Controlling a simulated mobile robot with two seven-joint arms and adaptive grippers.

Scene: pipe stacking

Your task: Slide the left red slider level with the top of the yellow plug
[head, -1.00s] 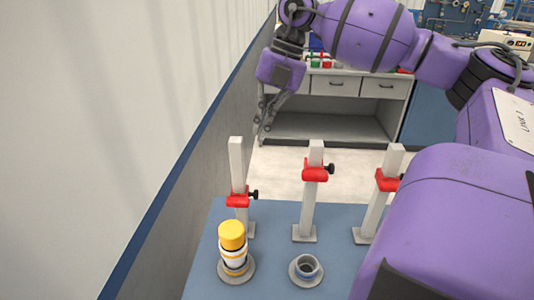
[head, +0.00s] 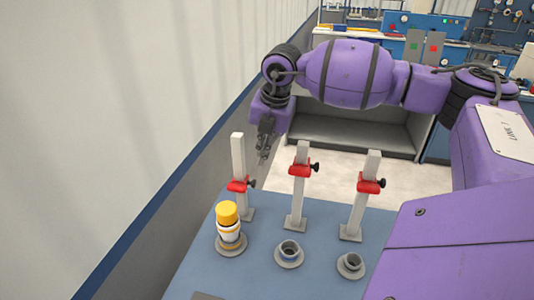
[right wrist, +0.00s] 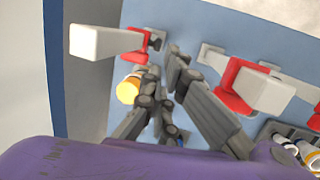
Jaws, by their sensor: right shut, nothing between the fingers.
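The yellow plug (head: 227,213) stands upright on a white, banded pipe stack in front of that post. In the right wrist view the left slider (right wrist: 136,50) and the yellow plug (right wrist: 128,90) show left of my fingers. My right gripper (head: 264,157) is shut and empty, behind and right of the left post's top, apart from the slider. I cannot tell exactly how the slider's height compares with the plug's top. My left gripper is not in view.
A middle post with a red slider (head: 301,170) and a right post with a red slider (head: 370,186) stand on the blue table (head: 320,278). Empty round sockets (head: 289,253) and (head: 351,265) sit before them. A wall (head: 120,120) runs along the left.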

